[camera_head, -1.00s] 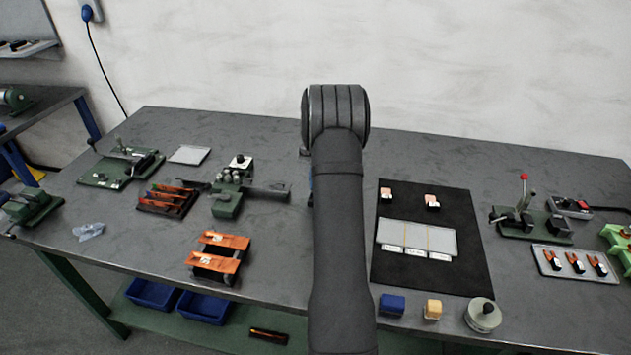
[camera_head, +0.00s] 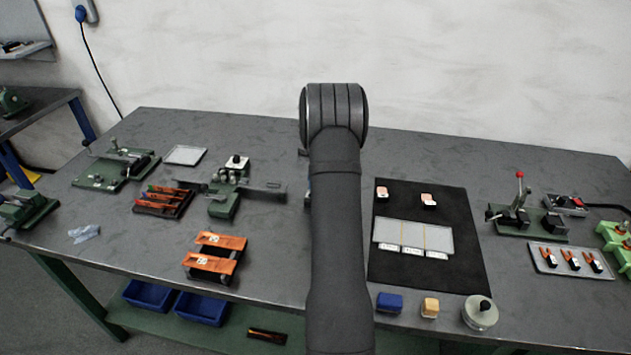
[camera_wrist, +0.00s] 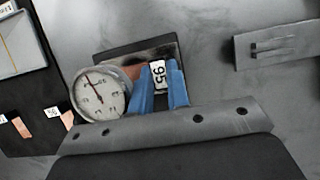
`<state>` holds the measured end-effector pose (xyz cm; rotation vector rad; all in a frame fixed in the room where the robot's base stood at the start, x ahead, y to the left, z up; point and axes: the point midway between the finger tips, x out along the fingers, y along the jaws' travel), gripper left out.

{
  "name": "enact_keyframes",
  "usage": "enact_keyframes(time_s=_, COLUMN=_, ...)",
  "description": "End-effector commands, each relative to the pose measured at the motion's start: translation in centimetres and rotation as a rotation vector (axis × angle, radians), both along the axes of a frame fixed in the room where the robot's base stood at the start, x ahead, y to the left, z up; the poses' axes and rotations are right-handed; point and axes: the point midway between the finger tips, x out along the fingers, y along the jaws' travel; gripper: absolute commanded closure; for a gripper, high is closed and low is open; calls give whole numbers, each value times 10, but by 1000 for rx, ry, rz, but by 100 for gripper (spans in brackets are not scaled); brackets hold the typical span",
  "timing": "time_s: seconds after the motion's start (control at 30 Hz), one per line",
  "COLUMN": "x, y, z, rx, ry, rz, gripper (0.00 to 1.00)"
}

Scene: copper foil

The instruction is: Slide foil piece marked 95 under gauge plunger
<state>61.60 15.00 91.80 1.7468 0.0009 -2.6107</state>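In the wrist view, the blue fingers of my gripper (camera_wrist: 158,84) are closed around the white tag end of the foil piece marked 95 (camera_wrist: 158,74). Its copper part (camera_wrist: 132,71) shows left of the fingers, over a dark base plate (camera_wrist: 118,56). The gauge (camera_wrist: 100,94), a round white dial with a needle, is just left of the fingers, close to the foil. The plunger tip is hidden, so I cannot tell whether the foil is under it. In the head view my arm hides the gripper, foil 95 and most of the gauge.
A black mat (camera_head: 460,274) right of my arm bears two tagged foil pieces (camera_head: 381,192) (camera_head: 428,200) and a grey three-section tray (camera_head: 412,232).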

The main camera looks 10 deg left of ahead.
Motion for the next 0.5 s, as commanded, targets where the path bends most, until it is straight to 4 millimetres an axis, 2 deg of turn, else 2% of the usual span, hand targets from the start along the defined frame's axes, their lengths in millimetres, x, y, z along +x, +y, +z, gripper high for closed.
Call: enact_keyframes(time_s=0.5, x=0, y=-3, z=6, rx=-4, ry=0, rz=-2, gripper=77)
